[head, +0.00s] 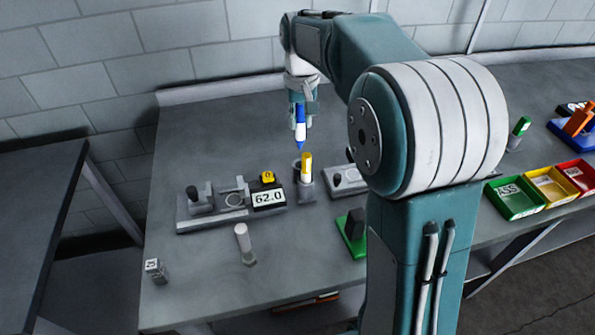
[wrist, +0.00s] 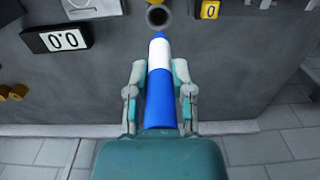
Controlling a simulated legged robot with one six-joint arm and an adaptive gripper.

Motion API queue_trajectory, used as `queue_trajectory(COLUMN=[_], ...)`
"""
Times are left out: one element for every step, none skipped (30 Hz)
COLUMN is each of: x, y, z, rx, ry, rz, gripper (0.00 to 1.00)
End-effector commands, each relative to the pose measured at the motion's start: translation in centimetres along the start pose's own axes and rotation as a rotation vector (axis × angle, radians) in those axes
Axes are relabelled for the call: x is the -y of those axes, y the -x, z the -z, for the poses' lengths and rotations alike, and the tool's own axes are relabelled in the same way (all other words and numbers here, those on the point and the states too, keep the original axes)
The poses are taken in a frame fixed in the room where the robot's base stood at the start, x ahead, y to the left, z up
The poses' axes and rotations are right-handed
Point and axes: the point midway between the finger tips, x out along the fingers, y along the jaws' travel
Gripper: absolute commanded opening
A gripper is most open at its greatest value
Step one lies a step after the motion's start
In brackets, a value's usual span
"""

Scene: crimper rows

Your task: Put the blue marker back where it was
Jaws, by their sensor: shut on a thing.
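The blue marker (head: 300,127), blue with a white band and a blue tip, hangs tip-down in my gripper (head: 303,102) in the head view, above the table. In the wrist view the marker (wrist: 158,85) lies between the two fingers of my gripper (wrist: 158,75), which are shut on it. A grey round cup with a dark, empty-looking opening (wrist: 157,16) shows just beyond the marker's tip, apart from it. In the head view a yellow-topped marker (head: 306,167) stands upright in a grey holder (head: 306,188) below the blue marker's tip.
A gauge fixture with a 62.0 display (head: 268,198) stands left of the yellow marker. A white-topped post (head: 243,238) and a green block (head: 352,230) are nearer. Green, yellow and red bins (head: 515,212) and a green marker (head: 520,127) are at right. My arm hides part of the table.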

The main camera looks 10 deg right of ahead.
Motion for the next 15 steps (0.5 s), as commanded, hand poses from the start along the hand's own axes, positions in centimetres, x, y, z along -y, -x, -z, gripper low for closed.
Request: queue_trajectory(x=[0.0,0.0,0.0,0.0,0.0,-0.1,-0.1,-0.1,-0.1,-0.1,-0.1,-0.1,-0.1,-0.1,-0.1], y=[-0.5,-0.8,-1.3,-1.8,-2.4,-3.2,-3.8,-4.4,-5.1,-5.6,-6.0,-6.4,-6.7,-6.8,-7.1], z=[0.0,-0.1,0.0,0.0,-0.1,-0.1,-0.1,-0.1,-0.1,-0.1,-0.1,0.0,0.0,0.0,0.0], rx=[0.002,0.003,0.003,0.003,0.006,0.005,0.006,0.005,0.004,0.004,0.005,0.003,0.002,0.002,0.002], ry=[0.000,0.000,0.000,0.000,0.000,0.000,0.000,0.000,0.000,0.000,0.000,0.000,0.000,0.000,0.000], rz=[0.000,0.000,0.000,0.000,0.000,0.001,0.001,0.001,0.001,0.001,0.001,0.001,0.001,0.000,0.000], gripper=[0.00,0.00,0.00,0.00,0.00,0.00,0.00,0.00,0.00,0.00,0.00,0.00,0.00,0.00,0.00])
